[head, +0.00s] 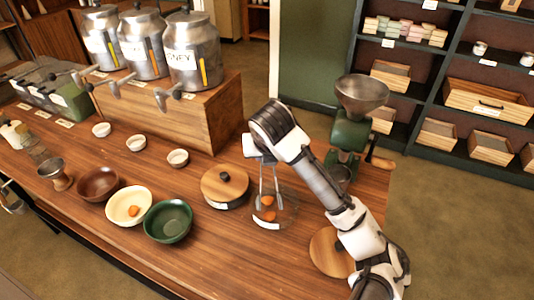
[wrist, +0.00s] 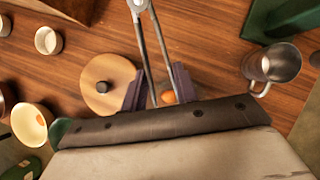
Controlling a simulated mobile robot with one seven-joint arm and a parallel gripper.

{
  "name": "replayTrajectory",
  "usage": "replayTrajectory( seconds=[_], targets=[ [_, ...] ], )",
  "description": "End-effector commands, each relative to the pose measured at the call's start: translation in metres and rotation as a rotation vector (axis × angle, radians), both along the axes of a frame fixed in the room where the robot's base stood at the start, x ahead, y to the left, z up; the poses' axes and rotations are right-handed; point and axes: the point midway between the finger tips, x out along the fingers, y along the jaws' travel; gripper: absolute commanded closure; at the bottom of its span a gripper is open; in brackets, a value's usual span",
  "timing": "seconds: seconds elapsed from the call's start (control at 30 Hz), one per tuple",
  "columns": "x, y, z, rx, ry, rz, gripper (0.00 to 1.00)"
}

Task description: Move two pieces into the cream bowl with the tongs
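My gripper (head: 262,160) is shut on the metal tongs (head: 277,182), with its fingers on both sides of their arms in the wrist view (wrist: 158,88). The tongs hang down into a clear glass container (head: 291,214). Orange pieces (head: 268,215) show in it near the tong tips. I cannot tell whether the tips grip one. An orange piece (wrist: 168,97) also shows between the tong arms in the wrist view. The cream bowl (head: 118,213) is to the left, with one orange piece (head: 133,210) inside. It shows at the left edge of the wrist view (wrist: 28,124).
A round wooden lid (head: 225,185) with a dark knob lies between the cream bowl and the container. A green bowl (head: 168,222) and brown bowl (head: 97,184) flank the cream bowl. A green grinder (head: 349,137) stands right, metal urns (head: 192,58) behind.

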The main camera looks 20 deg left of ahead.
Motion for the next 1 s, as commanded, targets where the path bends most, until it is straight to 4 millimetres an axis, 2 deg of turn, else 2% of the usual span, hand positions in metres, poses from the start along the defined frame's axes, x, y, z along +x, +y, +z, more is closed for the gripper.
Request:
replayTrajectory(
  seconds=[0.53,1.0],
  targets=[
    [0.0,0.0,-0.002,0.0,0.0,0.0,0.73],
    [0.0,0.0,-0.016,0.0,0.0,0.0,0.73]
  ],
)
